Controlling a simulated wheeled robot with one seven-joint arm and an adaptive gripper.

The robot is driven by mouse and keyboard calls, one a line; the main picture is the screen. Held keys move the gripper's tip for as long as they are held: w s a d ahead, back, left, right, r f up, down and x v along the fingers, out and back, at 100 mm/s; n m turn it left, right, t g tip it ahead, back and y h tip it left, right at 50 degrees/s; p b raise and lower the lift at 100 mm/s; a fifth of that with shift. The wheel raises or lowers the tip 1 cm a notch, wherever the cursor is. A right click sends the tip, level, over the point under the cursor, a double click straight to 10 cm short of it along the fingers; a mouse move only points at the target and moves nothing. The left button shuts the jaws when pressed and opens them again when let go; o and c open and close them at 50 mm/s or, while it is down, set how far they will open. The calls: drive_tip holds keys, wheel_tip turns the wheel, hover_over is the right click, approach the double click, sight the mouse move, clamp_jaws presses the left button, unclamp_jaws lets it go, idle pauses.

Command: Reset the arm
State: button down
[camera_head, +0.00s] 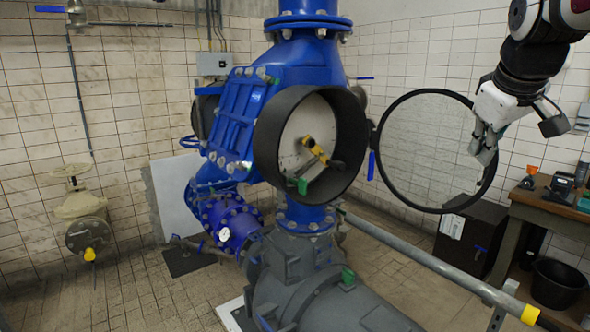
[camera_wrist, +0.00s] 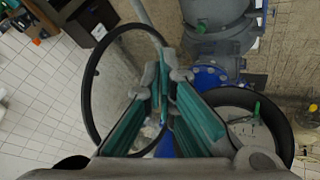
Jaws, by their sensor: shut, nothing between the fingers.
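My gripper (camera_head: 484,148) is at the right in the head view, in front of the right part of a round glass cover (camera_head: 409,93) with a black rim. The cover stands swung open to the right of the blue pump housing (camera_head: 295,62). In the wrist view my gripper (camera_wrist: 161,92) has its fingers together with nothing between them. The cover's black rim (camera_wrist: 90,80) shows to its left there. I cannot tell whether the gripper touches the cover. The open round port (camera_head: 345,120) holds a yellow and green part (camera_head: 313,152).
A wooden workbench (camera_head: 555,205) with tools stands at the right, with a black bucket (camera_head: 558,283) below. A dark box (camera_head: 470,238) is on the floor. A grey pipe (camera_head: 430,262) with a yellow end crosses low at the right. The tiled floor at lower left is mostly clear.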

drive_tip(key=s+a+f+m+y, duration=0.1)
drive_tip(key=s+a+f, duration=0.3)
drive_tip(key=s, duration=0.3)
drive_tip(key=s+a+f+m+y, duration=0.1)
drive_tip(key=s+a+f, duration=0.4)
drive_tip(key=s+a, duration=0.2)
drive_tip(key=s+a+f+g, duration=0.1)
drive_tip(key=s+a+f, duration=0.3)
drive_tip(key=s, duration=0.3)
drive_tip(key=shift+s+a+f+m+y, duration=0.35)
drive_tip(key=shift+a+m+y, duration=0.05)
drive_tip(key=shift+a, duration=0.5)
